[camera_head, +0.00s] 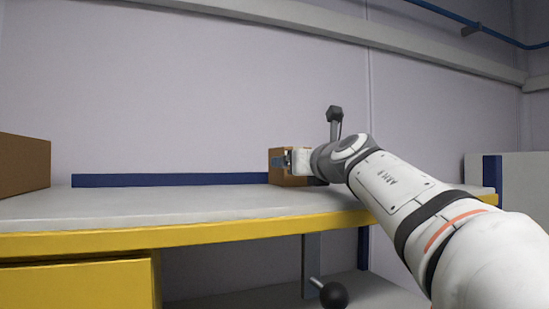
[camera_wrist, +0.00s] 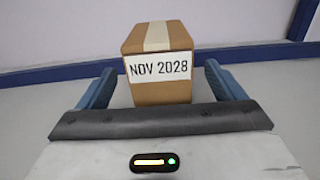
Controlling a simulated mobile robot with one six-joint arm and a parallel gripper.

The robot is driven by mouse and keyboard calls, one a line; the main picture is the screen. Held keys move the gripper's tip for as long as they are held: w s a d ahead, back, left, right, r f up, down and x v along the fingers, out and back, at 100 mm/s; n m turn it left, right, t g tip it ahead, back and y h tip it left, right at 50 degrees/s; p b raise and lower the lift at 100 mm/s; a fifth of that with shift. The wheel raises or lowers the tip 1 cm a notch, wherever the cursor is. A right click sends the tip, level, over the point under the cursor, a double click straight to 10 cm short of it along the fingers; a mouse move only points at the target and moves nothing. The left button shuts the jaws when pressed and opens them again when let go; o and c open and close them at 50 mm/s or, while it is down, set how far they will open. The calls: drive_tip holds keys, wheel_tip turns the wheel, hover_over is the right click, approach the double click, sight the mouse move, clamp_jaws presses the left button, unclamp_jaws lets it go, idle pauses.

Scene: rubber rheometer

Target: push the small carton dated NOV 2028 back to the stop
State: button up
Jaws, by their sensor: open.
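The small carton (camera_wrist: 158,85) is brown with a pale tape strip on top and a white label reading NOV 2028. In the wrist view it stands upright on the grey shelf top, in front of the blue stop (camera_wrist: 60,74). How much gap is left between them cannot be told. My gripper (camera_wrist: 158,88) is open, with one blue finger on each side of the carton and room showing on both sides. In the head view the carton (camera_head: 275,174) is partly hidden by my gripper (camera_head: 284,161), and the blue stop (camera_head: 170,180) runs along the back.
A larger brown box (camera_head: 24,164) stands at the left end of the grey shelf top (camera_head: 150,205), which has a yellow front edge. The shelf between that box and the carton is clear. A lever with a black ball knob (camera_head: 333,295) hangs below.

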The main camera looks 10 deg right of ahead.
drive_tip(key=shift+w+a, duration=0.15)
drive_tip(key=shift+w, duration=0.45)
drive_tip(key=shift+c, duration=0.6)
drive_tip(key=c, duration=1.2)
drive_tip(key=shift+s+a, duration=0.1)
drive_tip(key=shift+s+a, duration=0.2)
drive_tip(key=shift+a, duration=0.3)
drive_tip(key=o, duration=1.3)
